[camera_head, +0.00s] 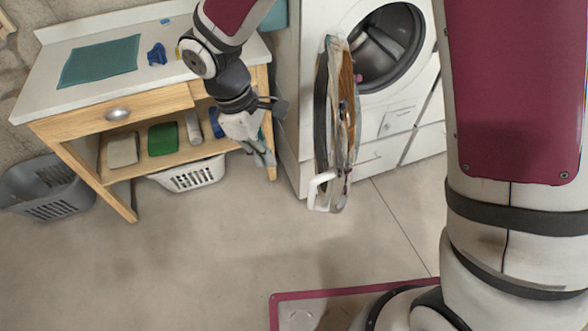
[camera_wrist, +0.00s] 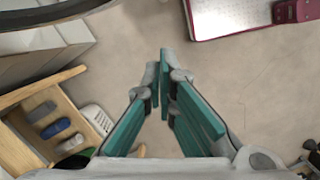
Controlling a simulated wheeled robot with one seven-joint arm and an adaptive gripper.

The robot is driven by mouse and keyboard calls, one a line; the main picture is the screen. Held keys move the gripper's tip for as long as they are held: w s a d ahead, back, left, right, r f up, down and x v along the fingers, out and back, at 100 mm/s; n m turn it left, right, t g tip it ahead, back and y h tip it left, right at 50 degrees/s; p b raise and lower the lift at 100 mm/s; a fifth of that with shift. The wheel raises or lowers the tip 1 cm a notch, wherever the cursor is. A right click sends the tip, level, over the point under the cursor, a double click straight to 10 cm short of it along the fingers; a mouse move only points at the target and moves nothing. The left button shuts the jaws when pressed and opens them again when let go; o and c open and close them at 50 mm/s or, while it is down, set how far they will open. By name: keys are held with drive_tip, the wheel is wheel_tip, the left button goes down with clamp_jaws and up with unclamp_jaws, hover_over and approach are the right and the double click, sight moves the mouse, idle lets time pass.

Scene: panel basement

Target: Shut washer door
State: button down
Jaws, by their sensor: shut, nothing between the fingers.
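The washer (camera_head: 310,80) stands at the top centre in the head view, white with a round dark drum opening (camera_head: 388,45). Its round door (camera_head: 338,120) is swung wide open, edge-on to the camera, with a white handle (camera_head: 318,188) at its lower end. My gripper (camera_head: 266,160) is to the left of the door, apart from it, pointing down beside the wooden table. In the wrist view the gripper's fingers (camera_wrist: 160,65) come together at the tips with nothing between them. A dark curved rim crosses the top left of the wrist view; I cannot tell if it is the door.
A wooden table (camera_head: 60,112) stands left of the washer, with a teal mat (camera_head: 98,62) and blue item (camera_head: 157,54) on top. A white basket (camera_head: 190,177) is beneath it and a grey basket (camera_head: 45,188) beside it. The floor (camera_head: 220,250) in front is clear.

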drive_tip(key=s+d+f+p, duration=0.1)
drive_tip(key=d+f+p, duration=0.1)
drive_tip(key=d+f, duration=0.4)
drive_tip(key=shift+s+f, duration=0.35)
drive_tip(key=shift+f, duration=1.55)
drive_tip(key=shift+d, duration=0.1)
